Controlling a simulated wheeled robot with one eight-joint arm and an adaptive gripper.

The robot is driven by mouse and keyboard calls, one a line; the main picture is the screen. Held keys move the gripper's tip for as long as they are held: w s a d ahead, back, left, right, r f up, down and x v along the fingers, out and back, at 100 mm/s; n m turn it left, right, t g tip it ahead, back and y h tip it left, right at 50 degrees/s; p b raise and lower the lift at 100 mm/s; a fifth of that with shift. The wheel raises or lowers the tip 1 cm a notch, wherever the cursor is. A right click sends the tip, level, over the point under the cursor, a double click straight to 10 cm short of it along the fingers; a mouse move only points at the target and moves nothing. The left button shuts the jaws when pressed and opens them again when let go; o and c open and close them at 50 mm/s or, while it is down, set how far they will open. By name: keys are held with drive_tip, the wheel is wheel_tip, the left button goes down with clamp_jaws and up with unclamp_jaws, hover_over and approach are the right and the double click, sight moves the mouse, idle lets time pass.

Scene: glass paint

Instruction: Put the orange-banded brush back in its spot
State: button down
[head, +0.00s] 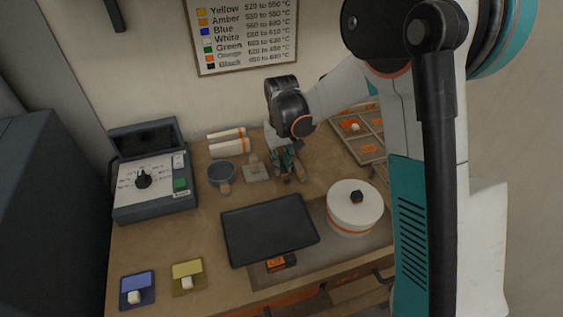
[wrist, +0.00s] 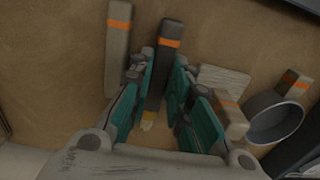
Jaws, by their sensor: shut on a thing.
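My gripper (head: 287,165) is over the back middle of the table. In the wrist view its teal fingers (wrist: 158,92) are shut on a dark grey brush (wrist: 161,62) with an orange band and a yellowish tip. I cannot tell whether this brush touches the table. A paler, beige-grey brush (wrist: 117,55) with an orange band lies just left of the gripper. The fingers hide part of the held brush. The head view shows the gripper area too small to separate the brushes clearly.
Right of the gripper in the wrist view are a pale plate (wrist: 224,79) with an orange-banded block and a grey cup (wrist: 275,117). The head view shows a compartment tray (head: 357,134), dark mat (head: 270,230), white round pot (head: 354,210) and control box (head: 152,190).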

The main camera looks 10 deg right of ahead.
drive_tip(key=shift+f, duration=0.25)
drive_tip(key=c, duration=1.4)
unclamp_jaws()
